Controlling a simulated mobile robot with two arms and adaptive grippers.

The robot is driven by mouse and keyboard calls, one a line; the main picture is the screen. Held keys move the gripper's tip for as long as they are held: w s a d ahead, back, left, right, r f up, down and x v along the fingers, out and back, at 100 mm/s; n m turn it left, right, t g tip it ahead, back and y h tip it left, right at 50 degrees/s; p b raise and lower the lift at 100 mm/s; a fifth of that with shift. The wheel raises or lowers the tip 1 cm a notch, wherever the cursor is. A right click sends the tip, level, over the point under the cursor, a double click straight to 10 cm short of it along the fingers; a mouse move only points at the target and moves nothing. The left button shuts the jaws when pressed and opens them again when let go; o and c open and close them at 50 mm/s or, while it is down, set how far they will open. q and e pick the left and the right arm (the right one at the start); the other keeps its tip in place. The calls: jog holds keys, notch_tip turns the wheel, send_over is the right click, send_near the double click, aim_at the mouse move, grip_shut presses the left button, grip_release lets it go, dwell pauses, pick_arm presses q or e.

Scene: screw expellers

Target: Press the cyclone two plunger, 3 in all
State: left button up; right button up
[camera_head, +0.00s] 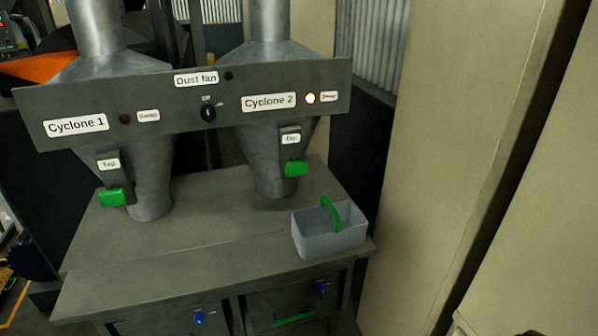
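The cyclone two plunger (296,169) is a green block below a small label reading Tap, on a bracket at the right funnel. The Cyclone 2 label (269,102) is on the grey panel above it. The lamp (310,98) beside that label glows bright. A matching green plunger (113,198) is on the cyclone one side, where the lamp (125,118) is dark. Nothing touches either plunger. Neither of my grippers can be made out in the view.
A grey bin with a green handle (330,232) stands at the bench's right corner, in front of cyclone two. The bench top (190,260) is otherwise clear. A Dust fan knob (208,113) is mid-panel. A tall beige wall or cabinet (440,130) stands close on the right.

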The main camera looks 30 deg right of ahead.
grip_shut()
dwell(0.9)
